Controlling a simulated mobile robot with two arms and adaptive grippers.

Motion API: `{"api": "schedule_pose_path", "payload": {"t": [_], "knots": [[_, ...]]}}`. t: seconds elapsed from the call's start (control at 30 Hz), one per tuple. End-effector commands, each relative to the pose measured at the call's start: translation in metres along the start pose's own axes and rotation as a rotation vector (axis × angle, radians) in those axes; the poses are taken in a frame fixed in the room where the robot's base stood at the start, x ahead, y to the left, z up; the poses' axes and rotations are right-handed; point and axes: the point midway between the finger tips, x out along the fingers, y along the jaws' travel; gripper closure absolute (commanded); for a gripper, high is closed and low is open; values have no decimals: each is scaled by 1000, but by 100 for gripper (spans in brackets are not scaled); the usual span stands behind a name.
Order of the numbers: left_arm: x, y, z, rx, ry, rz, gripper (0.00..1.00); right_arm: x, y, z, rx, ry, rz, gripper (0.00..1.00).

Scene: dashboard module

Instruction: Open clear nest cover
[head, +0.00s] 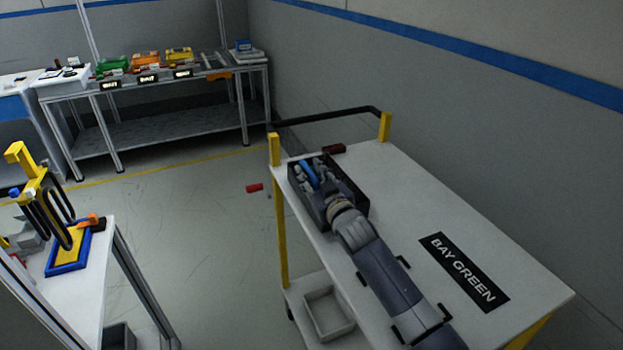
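I cannot make out a clear nest cover in the head view. On the left bench stands a yellow and black upright fixture (45,205) with a blue-rimmed yellow base plate (62,262); I cannot tell whether a cover belongs to it. My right arm reaches from the bottom across the white cart. My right gripper (322,180) is at or in a black bin (357,195) at the cart's far left corner, among grey parts and a blue item (309,172). Its fingers are too small and mixed with the parts to read. My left gripper is out of view.
The cart top (430,210) is mostly bare, with a BAY GREEN label (464,272) and yellow posts. A dark red piece (333,149) lies behind the bin; a red block (255,188) lies on the floor. A rack (185,105) holds green, orange and yellow items. Open floor separates bench and cart.

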Motion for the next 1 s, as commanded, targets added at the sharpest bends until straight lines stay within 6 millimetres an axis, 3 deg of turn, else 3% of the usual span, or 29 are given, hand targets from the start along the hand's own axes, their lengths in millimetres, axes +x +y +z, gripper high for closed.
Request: {"api": "schedule_pose_path", "payload": {"t": [0.2,0.37,1.0], "knots": [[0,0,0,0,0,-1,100,0,0,0,0,0,0,69],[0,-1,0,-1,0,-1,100,0,0,0,0,0,0,100],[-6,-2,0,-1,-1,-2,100,0,4,-7,36,4,2,100]]}}
